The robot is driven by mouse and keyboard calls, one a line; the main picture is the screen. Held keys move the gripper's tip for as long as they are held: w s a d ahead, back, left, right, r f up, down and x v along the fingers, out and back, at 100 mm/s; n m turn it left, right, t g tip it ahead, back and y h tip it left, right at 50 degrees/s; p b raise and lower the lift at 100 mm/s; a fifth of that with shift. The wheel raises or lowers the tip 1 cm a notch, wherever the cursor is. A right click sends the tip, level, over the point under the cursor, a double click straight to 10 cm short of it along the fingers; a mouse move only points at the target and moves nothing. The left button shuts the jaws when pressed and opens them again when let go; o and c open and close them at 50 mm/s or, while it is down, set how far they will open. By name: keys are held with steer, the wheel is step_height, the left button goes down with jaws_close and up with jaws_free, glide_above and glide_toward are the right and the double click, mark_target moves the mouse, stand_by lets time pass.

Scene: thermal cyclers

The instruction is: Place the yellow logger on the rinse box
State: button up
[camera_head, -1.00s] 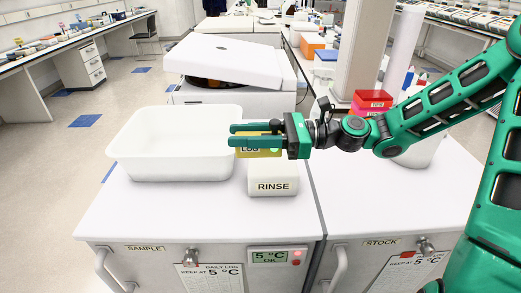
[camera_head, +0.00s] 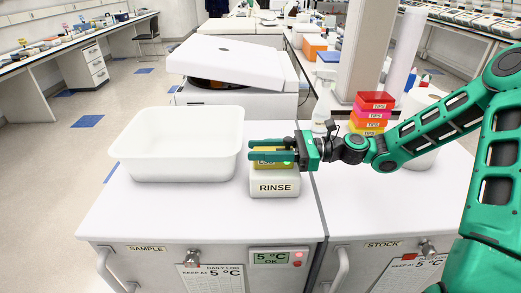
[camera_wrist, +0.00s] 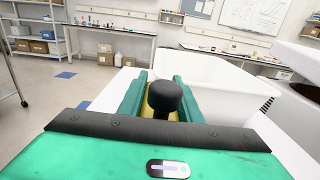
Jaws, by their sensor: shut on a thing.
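The yellow logger (camera_head: 266,164) is between the green fingers of my gripper (camera_head: 268,150), which is shut on it. In the head view the logger is right at the top of the white rinse box (camera_head: 275,183), labelled RINSE; I cannot tell whether it touches the box or hangs just above it. The fingers hide part of the logger. In the wrist view a strip of the yellow logger (camera_wrist: 201,117) shows between the fingers, mostly hidden behind a black knob (camera_wrist: 165,96).
A large white open tub (camera_head: 180,165) stands just left of the rinse box. A white centrifuge (camera_head: 228,75) with a raised lid is behind. Stacked coloured tip boxes (camera_head: 371,108) stand at the back right. The counter in front of and right of the rinse box is clear.

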steer(key=o, duration=1.1)
steer(key=d, duration=1.2)
steer(key=shift+s, duration=0.25)
